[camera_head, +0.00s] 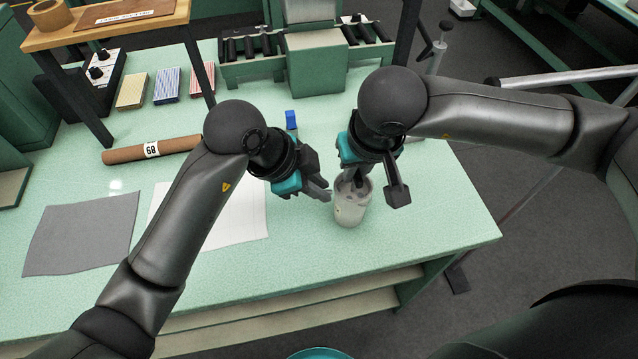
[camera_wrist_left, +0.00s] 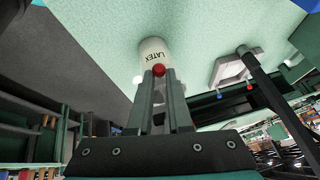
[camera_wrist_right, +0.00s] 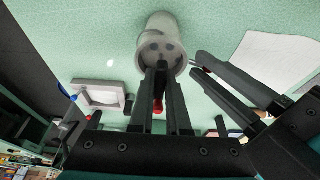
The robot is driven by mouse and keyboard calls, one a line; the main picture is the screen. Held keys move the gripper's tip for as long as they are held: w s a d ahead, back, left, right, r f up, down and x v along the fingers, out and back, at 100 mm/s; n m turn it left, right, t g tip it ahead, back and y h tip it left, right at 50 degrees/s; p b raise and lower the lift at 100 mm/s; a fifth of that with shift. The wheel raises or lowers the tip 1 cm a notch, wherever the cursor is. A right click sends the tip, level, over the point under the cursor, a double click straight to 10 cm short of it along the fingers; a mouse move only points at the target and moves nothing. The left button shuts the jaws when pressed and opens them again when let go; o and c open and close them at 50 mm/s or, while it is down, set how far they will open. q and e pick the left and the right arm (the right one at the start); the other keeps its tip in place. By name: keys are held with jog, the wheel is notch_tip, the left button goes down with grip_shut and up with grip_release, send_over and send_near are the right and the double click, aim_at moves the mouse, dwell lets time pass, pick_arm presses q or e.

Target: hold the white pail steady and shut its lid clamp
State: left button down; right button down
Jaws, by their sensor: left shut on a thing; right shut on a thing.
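The white pail (camera_head: 350,210) stands upright on the green table near its front edge. Its "LATEX" label shows in the left wrist view (camera_wrist_left: 155,49), and its grey top with dark spots shows in the right wrist view (camera_wrist_right: 160,42). My left gripper (camera_head: 327,190) is beside the pail on the left, shut on a red knob (camera_wrist_left: 158,70), apparently the lid clamp's, close to the rim. The rest of the clamp is hidden.
A brown roll (camera_head: 150,150), a grey sheet (camera_head: 80,235) and a white sheet (camera_head: 240,210) lie on the left of the table. A small blue object (camera_head: 291,120) stands behind my left gripper. A roller fixture (camera_head: 315,62) stands at the back. The table to the right of the pail is clear.

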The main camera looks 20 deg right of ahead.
pick_arm(q)
jog(key=c, duration=0.9)
grip_release()
jog(key=v, duration=1.2)
pick_arm(e)
jog(key=c, duration=0.8)
grip_release()
jog(key=shift+r, duration=0.1)
